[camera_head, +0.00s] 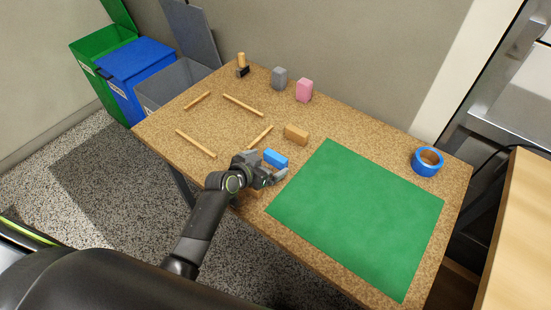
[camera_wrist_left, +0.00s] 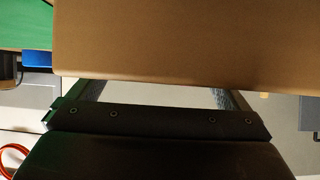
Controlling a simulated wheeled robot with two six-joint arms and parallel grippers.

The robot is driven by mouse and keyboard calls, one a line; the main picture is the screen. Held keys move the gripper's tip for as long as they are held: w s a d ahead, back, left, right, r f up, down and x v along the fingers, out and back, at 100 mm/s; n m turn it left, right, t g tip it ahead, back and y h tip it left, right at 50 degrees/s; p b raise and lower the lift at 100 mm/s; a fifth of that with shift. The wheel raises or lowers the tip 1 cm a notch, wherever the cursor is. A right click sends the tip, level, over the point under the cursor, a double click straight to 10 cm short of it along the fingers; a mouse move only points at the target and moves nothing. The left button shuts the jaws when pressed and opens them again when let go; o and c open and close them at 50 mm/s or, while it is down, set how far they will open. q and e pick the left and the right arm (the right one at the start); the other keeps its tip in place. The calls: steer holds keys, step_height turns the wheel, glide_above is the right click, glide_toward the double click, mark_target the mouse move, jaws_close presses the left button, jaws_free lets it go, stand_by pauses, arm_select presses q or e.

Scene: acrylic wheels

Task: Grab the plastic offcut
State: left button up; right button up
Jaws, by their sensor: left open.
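A small blue block (camera_head: 275,158) lies on the speckled brown table (camera_head: 216,119), left of the green mat (camera_head: 360,212). It is the piece that looks most like a plastic offcut; I cannot tell for sure. My left gripper (camera_head: 271,180) is open at the table's front edge, just in front of the blue block and partly hiding it. In the left wrist view, a plain brown surface (camera_wrist_left: 190,45) fills the top, across the open jaws; I cannot tell what it is. A blue piece (camera_wrist_left: 38,59) shows at its left. My right gripper is not in view.
A tan block (camera_head: 296,134) and several wooden sticks (camera_head: 243,105) lie behind and left. Grey (camera_head: 279,78) and pink (camera_head: 304,90) blocks stand at the back. A blue tape roll (camera_head: 427,161) is at the right. Bins (camera_head: 137,66) stand left of the table.

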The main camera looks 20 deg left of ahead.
mark_target(273, 160)
arm_select(q)
steer(key=shift+x, duration=1.75)
steer(key=shift+d+r, duration=0.1)
steer(key=c, duration=1.1)
